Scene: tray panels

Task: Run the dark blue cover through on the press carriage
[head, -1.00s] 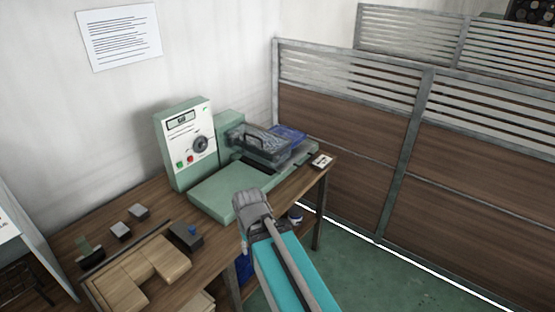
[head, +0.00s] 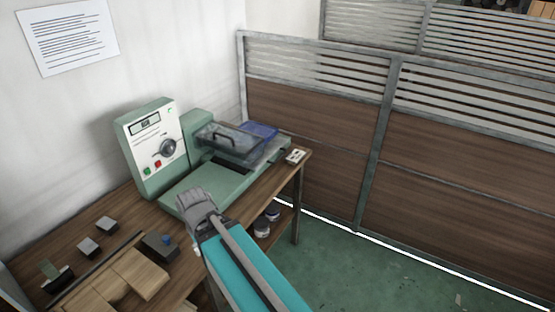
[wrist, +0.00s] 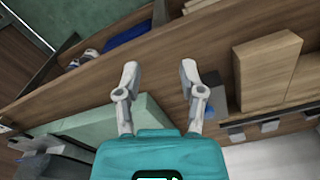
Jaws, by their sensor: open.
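The green press stands on the wooden bench, with its control panel (head: 157,148) at the left and a low flat bed (head: 212,190) in front. A clear lid with a dark handle (head: 228,138) sits over its carriage. A blue piece (head: 262,131) shows behind the lid at the carriage's far end; I cannot tell whether it is the dark blue cover. A dark blue thing (wrist: 126,38) also shows below the bench edge in the wrist view. My gripper (wrist: 159,68) is open with nothing between its fingers, above the bench's front edge. Its fingertips are not clear in the head view.
A small white card-like item (head: 296,156) lies at the bench's right end. Wooden blocks (head: 135,278) and a dark box with a blue knob (head: 160,246) are at the front left. Wood-panelled partitions (head: 310,125) stand behind and right. Green floor (head: 370,270) at right is clear.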

